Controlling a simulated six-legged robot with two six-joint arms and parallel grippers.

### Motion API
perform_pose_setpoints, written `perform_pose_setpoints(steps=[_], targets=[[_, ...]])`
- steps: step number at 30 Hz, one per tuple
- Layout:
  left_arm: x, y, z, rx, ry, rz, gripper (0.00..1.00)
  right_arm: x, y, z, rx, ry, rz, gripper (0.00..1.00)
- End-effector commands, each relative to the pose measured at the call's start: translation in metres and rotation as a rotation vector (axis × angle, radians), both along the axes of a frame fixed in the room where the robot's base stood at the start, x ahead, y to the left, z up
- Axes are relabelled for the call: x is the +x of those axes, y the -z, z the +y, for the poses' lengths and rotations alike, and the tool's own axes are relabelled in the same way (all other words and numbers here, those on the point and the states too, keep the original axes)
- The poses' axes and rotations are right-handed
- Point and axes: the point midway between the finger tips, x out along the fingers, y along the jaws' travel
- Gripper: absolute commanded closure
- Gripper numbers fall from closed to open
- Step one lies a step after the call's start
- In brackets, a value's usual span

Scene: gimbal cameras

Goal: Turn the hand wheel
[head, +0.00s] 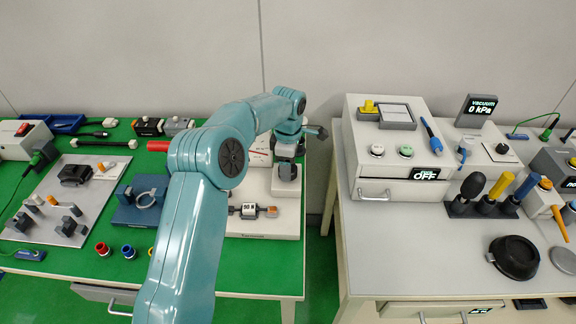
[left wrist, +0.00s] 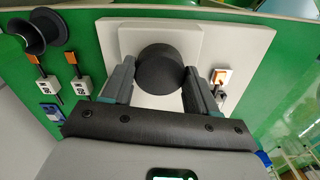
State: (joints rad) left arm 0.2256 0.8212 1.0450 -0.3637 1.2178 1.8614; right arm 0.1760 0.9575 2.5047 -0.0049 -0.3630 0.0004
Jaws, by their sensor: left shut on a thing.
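A dark round hand wheel (left wrist: 158,68) stands out from a pale square plate in the left wrist view. My left gripper (left wrist: 158,88) has one finger on each side of the wheel and is shut on it. In the head view my left gripper (head: 287,158) is at the right end of the green bench, at a white unit (head: 262,223) with a gauge face. The arm and gripper hide part of this unit, and I cannot make out the wheel clearly there. My right gripper is in neither view.
The green bench (head: 262,283) holds a grey board (head: 45,207), a blue fixture (head: 125,213) and small coloured cups left of my arm. A gap separates it from the right bench (head: 400,255), which carries a white box (head: 365,140), tool handles (head: 488,205) and a black bowl (head: 515,257).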

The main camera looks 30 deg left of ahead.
Motion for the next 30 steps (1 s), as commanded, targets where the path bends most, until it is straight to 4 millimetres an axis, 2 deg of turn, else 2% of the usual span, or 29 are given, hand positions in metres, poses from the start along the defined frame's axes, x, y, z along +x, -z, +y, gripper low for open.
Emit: perform_pose_setpoints(steps=[1, 15, 30], targets=[[0.0028, -0.0054, 0.0027, 0.007, -0.043, -0.016, 0.72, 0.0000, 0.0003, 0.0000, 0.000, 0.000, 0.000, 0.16], [0.0026, -0.0057, 0.0028, 0.005, -0.326, -0.015, 0.72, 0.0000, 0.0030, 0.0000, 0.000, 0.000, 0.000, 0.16], [0.0025, -0.0056, 0.0028, 0.004, -0.385, -0.015, 0.72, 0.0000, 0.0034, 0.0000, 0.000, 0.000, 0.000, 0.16]])
